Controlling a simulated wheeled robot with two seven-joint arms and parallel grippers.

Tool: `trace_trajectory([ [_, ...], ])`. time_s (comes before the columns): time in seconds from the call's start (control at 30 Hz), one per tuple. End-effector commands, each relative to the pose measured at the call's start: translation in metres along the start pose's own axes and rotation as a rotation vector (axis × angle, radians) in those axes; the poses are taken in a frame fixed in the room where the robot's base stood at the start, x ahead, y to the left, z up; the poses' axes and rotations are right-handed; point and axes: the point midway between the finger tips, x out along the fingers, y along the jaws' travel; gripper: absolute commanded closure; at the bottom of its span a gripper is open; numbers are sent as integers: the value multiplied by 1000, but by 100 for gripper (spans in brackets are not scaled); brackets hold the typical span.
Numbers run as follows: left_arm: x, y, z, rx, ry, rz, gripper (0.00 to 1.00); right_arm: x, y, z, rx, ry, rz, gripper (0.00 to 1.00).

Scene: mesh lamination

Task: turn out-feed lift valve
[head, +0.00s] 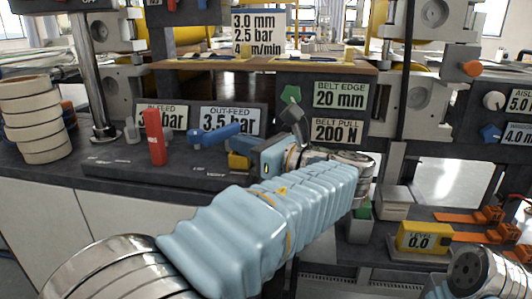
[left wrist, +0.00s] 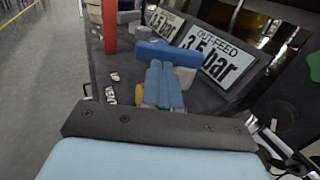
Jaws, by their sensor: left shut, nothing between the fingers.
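The out-feed lift valve has a blue lever (head: 215,133) lying roughly sideways on the dark bench console, in front of the OUT-FEED 3.5 bar sign (head: 228,119). In the left wrist view the blue lever (left wrist: 168,53) lies across, just beyond my fingertips. My left gripper (left wrist: 164,66) is shut with nothing between its fingers, and its tips are at or very close to the lever; I cannot tell if they touch. In the head view my left gripper (head: 241,146) reaches in from the right of the lever. My right gripper is out of view.
A red upright lever (head: 155,137) stands left of the blue one, by a partly hidden sign. A yellow block (head: 238,161) sits close to my left gripper. A chrome post (head: 93,80) and stacked rolls (head: 35,120) stand at left. The BELT PULL sign (head: 336,130) is behind my wrist.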

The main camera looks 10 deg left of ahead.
Motion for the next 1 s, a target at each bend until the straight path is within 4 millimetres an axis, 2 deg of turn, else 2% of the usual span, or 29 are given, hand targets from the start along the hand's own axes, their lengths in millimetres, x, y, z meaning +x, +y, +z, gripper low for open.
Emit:
trace_trajectory([
  [0.1,17,0,-1,1,1,1,100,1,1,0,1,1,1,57],
  [0.2,25,0,0,1,0,1,100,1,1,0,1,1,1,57],
  [0.67,31,0,0,0,1,-5,100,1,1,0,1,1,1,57],
  [0.8,40,4,0,-1,5,-76,100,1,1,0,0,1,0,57],
  [1.0,53,8,3,2,2,-131,100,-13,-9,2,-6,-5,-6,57],
])
